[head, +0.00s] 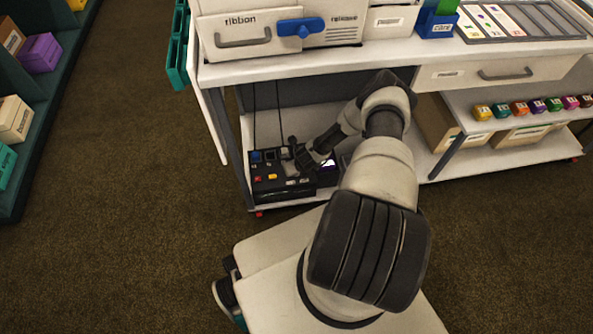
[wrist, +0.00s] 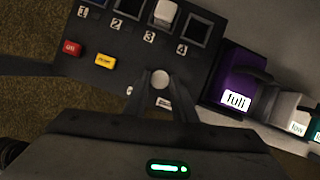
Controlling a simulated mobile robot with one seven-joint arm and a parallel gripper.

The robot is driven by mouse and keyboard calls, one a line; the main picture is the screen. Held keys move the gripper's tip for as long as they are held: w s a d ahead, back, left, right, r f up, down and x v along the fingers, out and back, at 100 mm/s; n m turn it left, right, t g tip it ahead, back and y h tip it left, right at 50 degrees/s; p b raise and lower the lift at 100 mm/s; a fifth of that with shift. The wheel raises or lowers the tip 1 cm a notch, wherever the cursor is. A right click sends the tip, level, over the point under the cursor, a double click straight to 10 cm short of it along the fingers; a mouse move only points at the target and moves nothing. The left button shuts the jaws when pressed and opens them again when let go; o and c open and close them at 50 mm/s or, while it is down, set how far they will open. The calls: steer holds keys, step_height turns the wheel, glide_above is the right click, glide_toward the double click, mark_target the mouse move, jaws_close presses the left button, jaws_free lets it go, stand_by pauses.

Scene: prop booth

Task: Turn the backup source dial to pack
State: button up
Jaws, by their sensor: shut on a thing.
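The black backup unit (head: 264,190) stands on the low shelf. In the wrist view its panel (wrist: 120,75) has several numbered sockets, a red button (wrist: 71,48) and a yellow button (wrist: 105,61). A round pale dial (wrist: 160,78) is on the panel's lower part. My gripper (wrist: 161,84) has one finger on each side of this dial and is shut on it. Small white labels lie beside the dial, partly hidden and too small to read, so I cannot tell its setting. In the head view my arm hides the dial.
A purple block marked "full" (wrist: 237,80) stands close to the panel's right side, with a white block marked "low" (wrist: 285,112) beyond it. The cart's upper shelf (head: 290,68) overhangs the unit. Open carpet (head: 130,200) lies to the left.

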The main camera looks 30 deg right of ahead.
steer(key=n, duration=0.2)
steer(key=n+y, duration=0.1)
steer(key=shift+d+n, duration=0.2)
steer(key=shift+n, duration=0.2)
steer(key=n, duration=0.1)
steer(key=n+g+y, duration=0.1)
steer(key=n, duration=0.1)
steer(key=shift+d+n+y, duration=0.15)
steer(key=shift+n+y, duration=0.15)
steer(key=n+g+y, duration=0.1)
steer(key=n, duration=0.3)
steer(key=shift+w+d, duration=0.1)
steer(key=shift+w, duration=0.1)
steer(key=shift+w+d+n+g+y, duration=0.1)
steer(key=shift+n+g+y, duration=0.45)
steer(key=shift+n, duration=1.45)
steer(key=o, duration=1)
steer(key=shift+o, duration=0.2)
steer(key=p+v, duration=0.1)
steer(key=v, duration=0.1)
steer(key=shift+w+r, duration=0.1)
steer(key=shift+r, duration=0.25)
steer(key=s+d, duration=0.1)
steer(key=d, duration=0.3)
steer(key=s+d, duration=0.1)
steer(key=d, duration=0.3)
steer(key=s+d+b, duration=0.1)
steer(key=d, duration=0.2)
steer(key=shift+s+d, duration=0.15)
steer(key=shift+d, duration=0.25)
